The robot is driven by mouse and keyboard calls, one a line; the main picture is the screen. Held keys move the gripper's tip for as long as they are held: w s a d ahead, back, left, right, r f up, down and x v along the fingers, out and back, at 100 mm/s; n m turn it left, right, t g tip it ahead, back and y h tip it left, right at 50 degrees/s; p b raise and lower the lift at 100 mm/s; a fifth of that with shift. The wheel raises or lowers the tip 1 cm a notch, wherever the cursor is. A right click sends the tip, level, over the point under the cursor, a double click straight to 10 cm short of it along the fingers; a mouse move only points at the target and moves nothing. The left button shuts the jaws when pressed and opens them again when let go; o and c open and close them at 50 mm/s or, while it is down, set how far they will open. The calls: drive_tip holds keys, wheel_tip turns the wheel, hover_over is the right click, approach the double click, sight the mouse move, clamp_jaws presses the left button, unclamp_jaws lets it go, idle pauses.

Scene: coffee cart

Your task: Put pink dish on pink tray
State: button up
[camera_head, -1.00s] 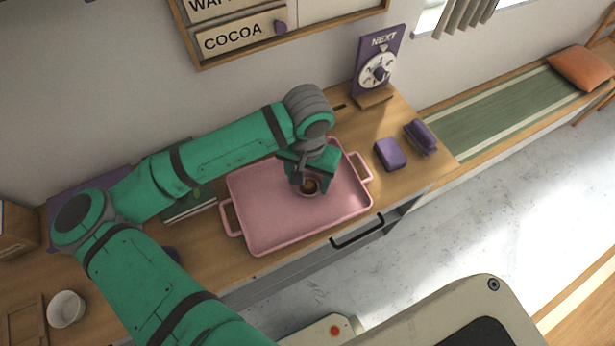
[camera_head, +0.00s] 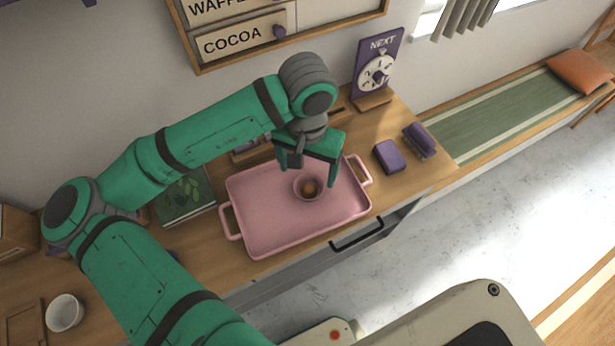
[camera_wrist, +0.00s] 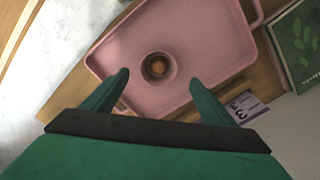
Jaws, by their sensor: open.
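The pink dish (camera_head: 308,188) is a small round bowl with something brown inside. It sits on the pink tray (camera_head: 262,232), right of the tray's middle in the head view. In the wrist view the dish (camera_wrist: 157,67) rests on the tray floor, and the tray (camera_wrist: 211,40) surrounds it. My gripper (camera_head: 308,172) is open and empty above the tray, behind and above the dish, apart from it. In the wrist view its two spread fingers (camera_wrist: 157,82) show below the dish with nothing between them.
A purple box (camera_head: 389,156) and another purple item (camera_head: 420,141) lie right of the tray. A purple dial sign (camera_head: 378,65) stands behind. A green book (camera_head: 184,196) lies left of the tray. A white cup (camera_head: 65,312) stands at the lower left. A drawer handle (camera_head: 357,234) is in front.

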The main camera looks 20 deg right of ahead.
drive_tip(key=shift+r, duration=2.55)
